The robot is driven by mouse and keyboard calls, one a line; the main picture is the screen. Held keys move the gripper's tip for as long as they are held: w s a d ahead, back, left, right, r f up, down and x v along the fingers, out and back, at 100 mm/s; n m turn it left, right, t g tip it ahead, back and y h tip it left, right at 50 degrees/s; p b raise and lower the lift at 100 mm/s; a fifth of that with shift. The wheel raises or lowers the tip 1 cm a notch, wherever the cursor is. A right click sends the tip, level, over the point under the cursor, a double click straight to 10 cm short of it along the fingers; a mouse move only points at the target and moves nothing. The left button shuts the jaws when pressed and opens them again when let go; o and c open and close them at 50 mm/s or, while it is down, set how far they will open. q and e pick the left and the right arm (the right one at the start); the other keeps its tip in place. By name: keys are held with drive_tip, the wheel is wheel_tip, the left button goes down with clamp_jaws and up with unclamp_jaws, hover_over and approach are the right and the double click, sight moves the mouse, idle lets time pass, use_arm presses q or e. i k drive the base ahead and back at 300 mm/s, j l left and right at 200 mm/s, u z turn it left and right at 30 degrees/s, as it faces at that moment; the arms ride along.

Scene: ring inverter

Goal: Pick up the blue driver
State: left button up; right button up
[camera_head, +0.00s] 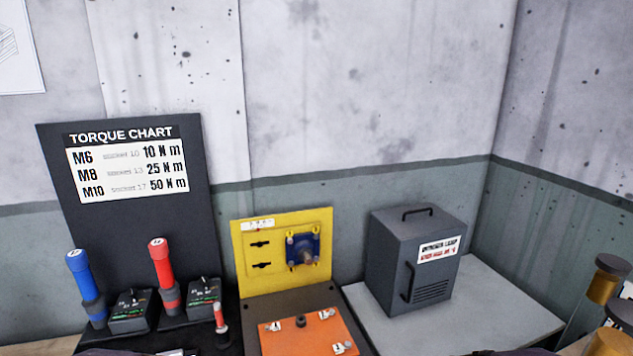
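The blue driver (82,280) stands upright, tilted slightly, at the left of the bench in the head view. It has a blue handle with a pale marked cap and a dark lower part. It stands left of a small dark box with a dial (132,311), in front of the torque chart board (55,165). Nothing is holding it. Neither of my grippers can be made out in the head view.
A red driver (162,275) stands right of the first dial box, beside a second dial box (204,291). A small red-handled tool (219,318) stands nearby. A yellow panel (285,278), an orange plate (320,322) and a grey cabinet (385,262) lie further right.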

sight(77, 260)
drive_tip(key=u, duration=1.55)
